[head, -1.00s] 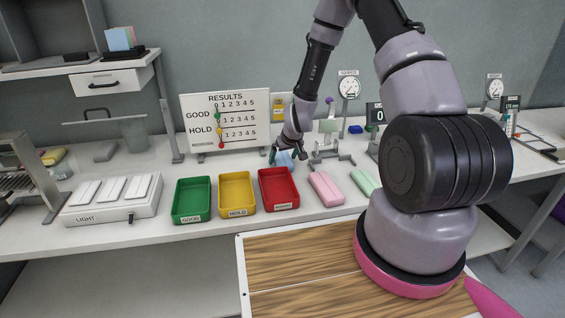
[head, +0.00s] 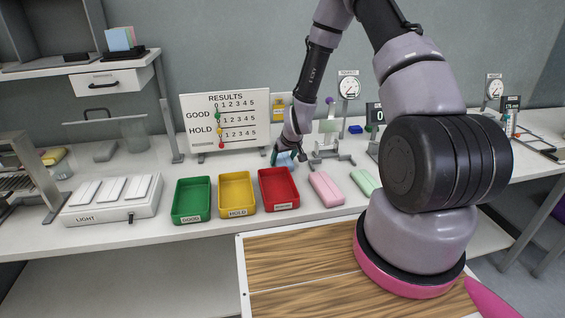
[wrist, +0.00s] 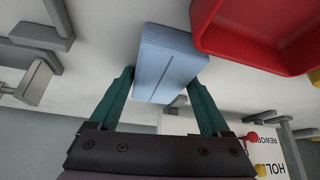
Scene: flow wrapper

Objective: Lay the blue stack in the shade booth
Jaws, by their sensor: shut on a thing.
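The blue stack (wrist: 170,62) is a pale blue block of thin layers; in the head view it shows small (head: 285,161) just behind the red tray. My gripper (wrist: 161,84) has teal fingers, one on each side of the stack's near end, and is shut on it. In the head view my gripper (head: 284,153) reaches down from above. I cannot tell whether the stack is clear of the table. No shade booth label is readable; a grey booth-like frame (head: 45,67) stands on the upper shelf at far left.
Green (head: 191,221), yellow (head: 237,211) and red (head: 278,206) trays line the table front. A pink block (head: 326,188) and a green block (head: 365,182) lie to their right. The results board (head: 226,142) stands behind. A light box (head: 113,211) and a clear screen (head: 122,133) are left.

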